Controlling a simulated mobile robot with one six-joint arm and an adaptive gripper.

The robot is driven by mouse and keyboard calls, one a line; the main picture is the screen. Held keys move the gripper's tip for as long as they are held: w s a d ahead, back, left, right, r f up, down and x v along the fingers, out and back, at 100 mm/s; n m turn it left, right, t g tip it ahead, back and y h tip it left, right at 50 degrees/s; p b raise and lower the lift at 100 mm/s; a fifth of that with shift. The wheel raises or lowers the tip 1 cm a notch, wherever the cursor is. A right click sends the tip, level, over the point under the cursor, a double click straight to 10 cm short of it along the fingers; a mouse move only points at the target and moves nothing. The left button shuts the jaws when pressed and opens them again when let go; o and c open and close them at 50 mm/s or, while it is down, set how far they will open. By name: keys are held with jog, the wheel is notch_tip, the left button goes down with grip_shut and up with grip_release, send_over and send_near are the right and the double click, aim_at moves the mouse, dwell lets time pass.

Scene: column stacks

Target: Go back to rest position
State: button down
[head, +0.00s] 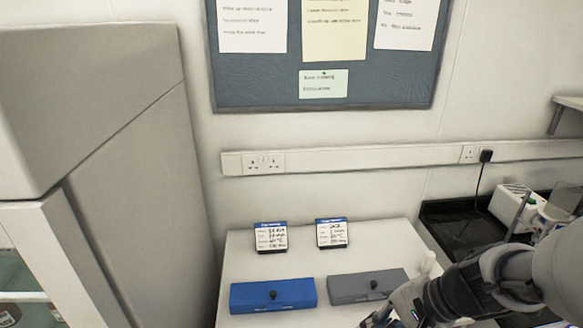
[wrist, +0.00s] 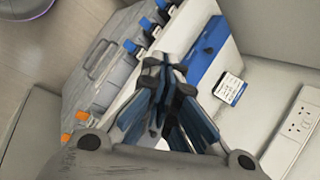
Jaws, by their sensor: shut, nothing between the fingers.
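My gripper (wrist: 165,66) is shut with nothing between its fingertips, seen in the middle of the wrist view. In the head view my gripper (head: 378,317) shows only in part at the bottom edge, near the grey box (head: 366,287). The blue box (head: 273,295) with a black knob sits to the left of the grey box on the white table (head: 240,256). In the wrist view the blue box (wrist: 207,52) lies beyond the fingers, partly hidden by them.
Two label cards (head: 271,236) (head: 331,232) stand behind the boxes. A large grey cabinet (head: 130,190) rises at left. A dark bench (head: 455,222) with equipment is at right. The wrist view shows a grey case (wrist: 100,65) with blue and orange latches.

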jog(key=s+a+r+n+t+h, duration=0.1)
jog(key=s+r+n+h, duration=0.5)
jog(key=s+r+n, duration=0.2)
jog(key=shift+s+a+r+n+t, duration=0.15)
jog(key=shift+s+r+n+t, duration=0.2)
jog(key=shift+s+n, duration=1.4)
jog(key=shift+s+m, duration=0.4)
jog(key=shift+m, duration=0.05)
